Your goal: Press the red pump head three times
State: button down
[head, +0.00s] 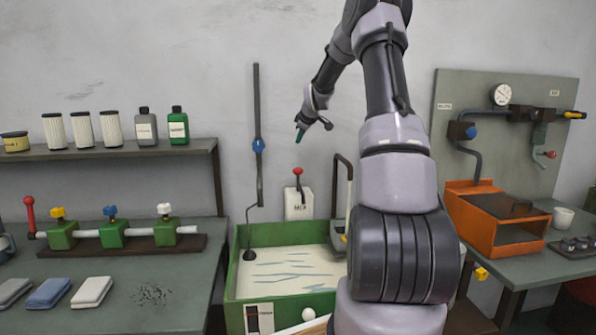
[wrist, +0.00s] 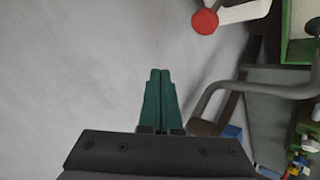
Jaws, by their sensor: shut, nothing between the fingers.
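The red pump head (head: 297,171) sits on a dark stem above a white canister (head: 299,206) at the back of the green-walled basin. In the wrist view the red pump head (wrist: 205,21) shows near the top, right of my fingers, with part of the white canister (wrist: 243,11) beside it. My gripper (head: 299,136) has teal fingers and hangs in the air above the pump head in the head view, apart from it. In the wrist view my gripper (wrist: 160,76) is shut, with nothing between the fingers.
A vertical pipe with a blue valve (head: 258,146) is on the left. The wall between is bare.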

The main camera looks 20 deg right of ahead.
aim_at(299, 169)
jog(key=shift+f, duration=4.4)
jog(key=shift+f, duration=0.15)
jog(key=shift+f, duration=0.25)
jog(key=shift+f, duration=1.3)
jog(key=shift+r, duration=1.7)
jog(key=shift+r, duration=2.5)
